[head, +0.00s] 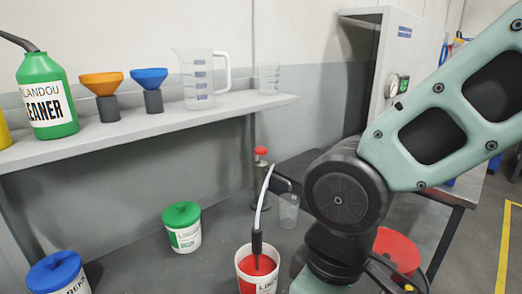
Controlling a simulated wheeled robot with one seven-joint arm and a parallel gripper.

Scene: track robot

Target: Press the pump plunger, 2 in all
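A red knob (261,151), which looks like the pump plunger, tops a slim dark post near the wall, at the middle of the head view. A short spout (281,178) reaches right from the post, above a clear beaker (288,211). A white hose (265,195) runs from near the post down to a dark fitting in a white bucket (244,283) with a red top. My arm comes in from the right and bends down right of the beaker. My gripper is out of view below the frame. Nothing of mine visibly touches the knob.
A shelf (110,137) on the left holds a green cleaner jug (46,95), orange (102,83) and blue (149,78) funnels and measuring jugs (198,82). Green-lidded (185,238) and blue-lidded (58,275) tubs stand below. A red round thing (397,249) is partly behind my arm.

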